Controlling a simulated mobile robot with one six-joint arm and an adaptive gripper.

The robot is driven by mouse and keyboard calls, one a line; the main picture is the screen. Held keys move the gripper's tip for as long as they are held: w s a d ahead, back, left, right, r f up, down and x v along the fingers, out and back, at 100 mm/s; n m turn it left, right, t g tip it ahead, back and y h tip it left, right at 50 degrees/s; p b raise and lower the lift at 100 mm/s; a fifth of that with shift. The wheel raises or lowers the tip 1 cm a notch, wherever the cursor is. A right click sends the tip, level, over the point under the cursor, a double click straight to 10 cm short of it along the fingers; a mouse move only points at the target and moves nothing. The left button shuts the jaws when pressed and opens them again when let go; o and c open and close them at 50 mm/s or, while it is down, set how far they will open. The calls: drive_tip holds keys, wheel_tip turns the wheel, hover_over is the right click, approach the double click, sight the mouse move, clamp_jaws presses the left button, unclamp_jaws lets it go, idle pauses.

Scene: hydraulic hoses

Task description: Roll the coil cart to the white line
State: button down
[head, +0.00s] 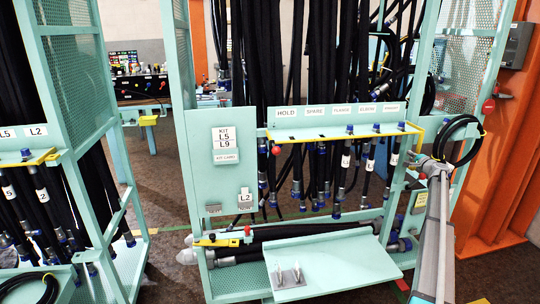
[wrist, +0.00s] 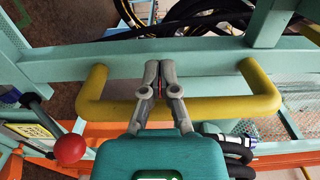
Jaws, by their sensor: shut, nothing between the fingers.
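A mint-green wheeled-looking frame (head: 345,262) hung with black hoses fills the middle of the head view; I cannot tell for sure that it is the coil cart. A black hose coil (head: 458,138) hangs at its right side. In the wrist view a yellow handle (wrist: 230,108) stands off a mint-green rail (wrist: 205,66). My gripper (wrist: 159,66) is shut and empty, its grey fingers lying across the middle of the handle; contact is unclear. In the head view my arm rises at the right, its gripper end (head: 432,168) beside the frame. No white line shows.
A red ball knob (wrist: 70,148) stands left of my gripper in the wrist view, and black hoses with fittings (wrist: 235,140) lie to its right. Another hose rack (head: 70,120) stands at the left. An orange post (head: 500,150) stands at the right. Brown floor shows between racks.

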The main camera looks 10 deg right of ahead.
drive_tip(key=shift+w+d, duration=0.1)
drive_tip(key=shift+d, duration=2)
idle(0.6)
drive_tip(key=shift+a, duration=0.3)
idle(0.4)
drive_tip(key=shift+a, duration=0.85)
drive_tip(key=s, duration=1)
drive_tip(key=shift+d, duration=0.15)
idle(0.6)
